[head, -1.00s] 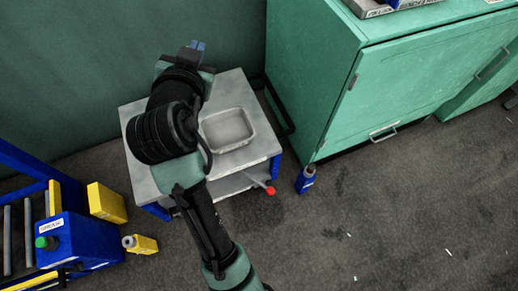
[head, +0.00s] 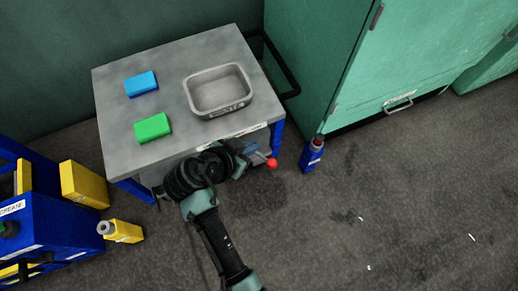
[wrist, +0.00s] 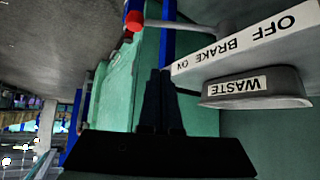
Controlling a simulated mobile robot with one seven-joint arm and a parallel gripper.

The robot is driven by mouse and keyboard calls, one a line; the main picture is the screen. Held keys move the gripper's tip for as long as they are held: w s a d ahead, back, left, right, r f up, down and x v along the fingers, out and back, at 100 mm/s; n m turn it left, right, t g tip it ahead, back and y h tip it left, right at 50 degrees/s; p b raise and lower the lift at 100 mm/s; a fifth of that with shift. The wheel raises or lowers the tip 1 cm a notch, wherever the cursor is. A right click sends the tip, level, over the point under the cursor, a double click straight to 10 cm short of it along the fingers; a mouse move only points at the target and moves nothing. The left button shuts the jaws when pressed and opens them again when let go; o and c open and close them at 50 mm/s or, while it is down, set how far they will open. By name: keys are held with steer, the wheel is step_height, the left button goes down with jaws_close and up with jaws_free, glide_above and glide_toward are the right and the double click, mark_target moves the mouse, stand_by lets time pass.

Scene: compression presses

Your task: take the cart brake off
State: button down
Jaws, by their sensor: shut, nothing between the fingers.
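The grey-topped cart (head: 185,60) has a brake lever with a red knob (head: 271,163) below its front edge, near the right leg. In the wrist view the red knob (wrist: 134,21) is at the top left, its grey rod (wrist: 180,25) running sideways beneath the label. The label (wrist: 240,40) reads OFF, BRAKE, ON, and the knob lies toward its ON end. My gripper (head: 250,148) is shut and empty, just left of the knob in the head view. In the wrist view my gripper's fingers (wrist: 160,78) are together, apart from the lever. Contact is unclear in the head view.
A grey WASTE tray (head: 218,92), a blue block (head: 141,84) and a green block (head: 153,128) sit on the cart. A blue bottle (head: 312,153) stands right of the lever, beside the green cabinet (head: 420,60).

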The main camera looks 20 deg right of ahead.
mark_target(259, 154)
steer(key=shift+f, duration=0.1)
steer(key=b+x, duration=0.6)
steer(key=x, duration=0.5)
steer(key=shift+s+a+f+b, duration=0.15)
steer(key=shift+s+a, duration=0.25)
steer(key=shift+a, duration=0.25)
steer(key=shift+s+a+b, duration=0.1)
steer(key=shift+s+a, duration=0.3)
steer(key=shift+a, duration=0.25)
steer(key=shift+s+a+f+b, duration=0.15)
steer(key=shift+s+a, duration=0.2)
steer(key=shift+a, duration=0.3)
steer(key=shift+r, duration=0.1)
